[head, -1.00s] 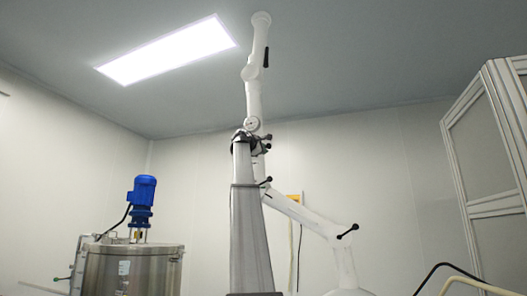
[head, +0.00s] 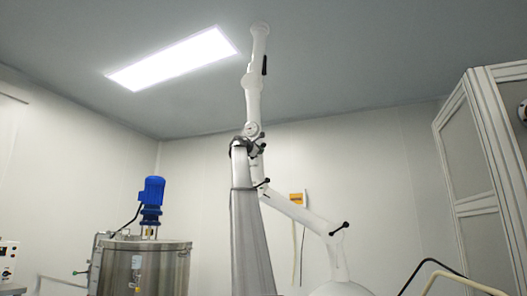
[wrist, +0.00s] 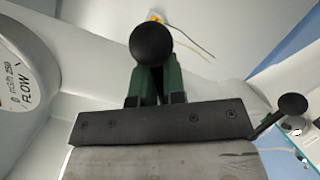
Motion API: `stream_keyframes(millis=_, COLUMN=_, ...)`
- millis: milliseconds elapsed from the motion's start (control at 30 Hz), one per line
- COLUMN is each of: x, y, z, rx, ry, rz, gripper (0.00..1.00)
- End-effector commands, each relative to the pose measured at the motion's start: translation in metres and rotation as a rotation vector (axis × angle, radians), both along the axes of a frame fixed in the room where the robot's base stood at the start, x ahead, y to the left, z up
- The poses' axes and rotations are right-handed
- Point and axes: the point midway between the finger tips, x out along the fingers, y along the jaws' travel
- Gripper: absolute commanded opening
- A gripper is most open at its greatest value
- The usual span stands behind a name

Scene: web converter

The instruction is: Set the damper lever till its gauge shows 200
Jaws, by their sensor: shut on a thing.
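The damper lever's black ball knob (wrist: 152,45) is between the green fingers of my gripper (wrist: 153,88) in the wrist view. The fingers are shut on the lever just below the ball. The round white gauge (wrist: 15,75) is cut off at the left edge. It reads FLOW, with 0 and 250 showing; I cannot see its needle. In the head view the gauge (head: 251,129) is small on the white jointed extraction arm (head: 253,98). My gripper (head: 246,143) is just below it. The gauge's reading is too small to tell there.
A steel tank (head: 145,268) with a blue motor (head: 151,193) stands left, and a framed cabinet (head: 478,180) stands right. The space above my gripper holds the extraction arm's upper links.

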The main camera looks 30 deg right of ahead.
Motion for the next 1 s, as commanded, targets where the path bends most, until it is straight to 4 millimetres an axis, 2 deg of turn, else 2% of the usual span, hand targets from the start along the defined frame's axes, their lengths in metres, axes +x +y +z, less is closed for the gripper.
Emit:
stream_keyframes(millis=467, x=-0.0027, y=0.0004, z=0.0058, rx=-0.042, ry=0.044, rz=-0.008, gripper=0.0)
stream_keyframes(millis=500, x=-0.0026, y=0.0005, z=0.0058, rx=-0.042, ry=0.044, rz=-0.008, gripper=0.21)
stream_keyframes(millis=567, x=-0.0024, y=0.0005, z=0.0056, rx=-0.041, ry=0.043, rz=-0.007, gripper=0.37)
stream_keyframes(millis=1000, x=-0.0034, y=0.0075, z=0.0027, rx=-0.037, ry=0.043, rz=-0.002, gripper=0.37)
